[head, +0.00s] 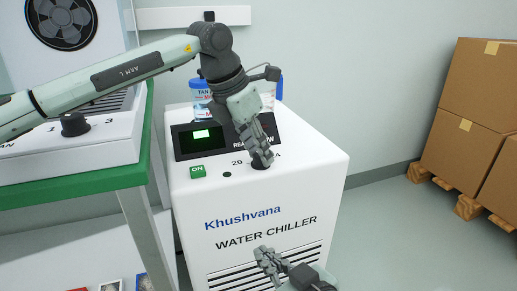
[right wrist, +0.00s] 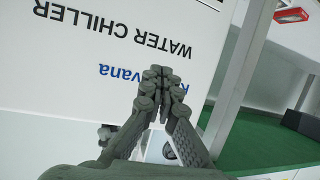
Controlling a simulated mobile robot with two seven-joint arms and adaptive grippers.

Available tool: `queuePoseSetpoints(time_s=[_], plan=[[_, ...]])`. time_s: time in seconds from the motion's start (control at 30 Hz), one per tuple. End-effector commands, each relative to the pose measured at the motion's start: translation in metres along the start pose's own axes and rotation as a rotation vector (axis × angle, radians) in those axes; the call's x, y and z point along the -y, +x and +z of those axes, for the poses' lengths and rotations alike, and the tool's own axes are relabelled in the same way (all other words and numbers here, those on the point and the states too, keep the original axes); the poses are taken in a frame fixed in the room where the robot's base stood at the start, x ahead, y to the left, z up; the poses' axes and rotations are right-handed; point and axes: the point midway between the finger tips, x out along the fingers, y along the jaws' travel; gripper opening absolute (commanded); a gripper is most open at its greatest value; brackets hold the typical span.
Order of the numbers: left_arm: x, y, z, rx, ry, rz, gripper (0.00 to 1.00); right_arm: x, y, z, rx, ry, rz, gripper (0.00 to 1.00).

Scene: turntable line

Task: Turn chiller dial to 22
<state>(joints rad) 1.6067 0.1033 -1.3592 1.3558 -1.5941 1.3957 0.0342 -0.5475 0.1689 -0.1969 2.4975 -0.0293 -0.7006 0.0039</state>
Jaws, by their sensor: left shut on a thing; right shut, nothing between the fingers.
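The white water chiller (head: 262,210) stands in the middle of the head view, with a black display panel (head: 183,141) on its top front. Its black dial (head: 260,164) sits below the panel, mostly hidden behind my left gripper (head: 261,157). That gripper comes down from above and is shut on the dial. A "20" is readable left of the dial; its pointer and the other marks are covered. My right gripper (head: 262,252) is shut and empty, low in front of the chiller's front face. It also shows in the right wrist view (right wrist: 158,75).
A green ON button (head: 198,171) is left of the dial. Containers (head: 199,98) stand on the chiller top, partly behind my left arm. A green-topped bench (head: 75,191) with another dial (head: 75,124) is at left. Cardboard boxes (head: 465,135) on pallets stand at right; the floor between is clear.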

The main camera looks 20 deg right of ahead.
Motion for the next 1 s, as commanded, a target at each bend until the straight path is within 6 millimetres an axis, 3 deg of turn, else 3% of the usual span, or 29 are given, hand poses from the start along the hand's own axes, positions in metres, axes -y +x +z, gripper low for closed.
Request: queuePoseSetpoints(time_s=[0.4, 0.9, 0.93, 1.0], plan=[[-0.002, -0.001, 0.001, 0.002, 0.154, -0.062, 0.0, -0.015, -0.005, 0.029, 0.142, -0.012, 0.03, 0.0], [-0.002, -0.001, 0.001, 0.001, 0.171, -0.068, 0.0, -0.017, -0.006, 0.033, 0.16, -0.012, 0.035, 0.0], [-0.002, -0.001, 0.001, 0.002, 0.171, -0.068, 0.29, -0.017, -0.006, 0.033, 0.16, -0.012, 0.035, 0.0], [-0.002, -0.001, 0.001, 0.001, 0.171, -0.068, 0.38, -0.017, -0.006, 0.033, 0.16, -0.012, 0.035, 0.0]])
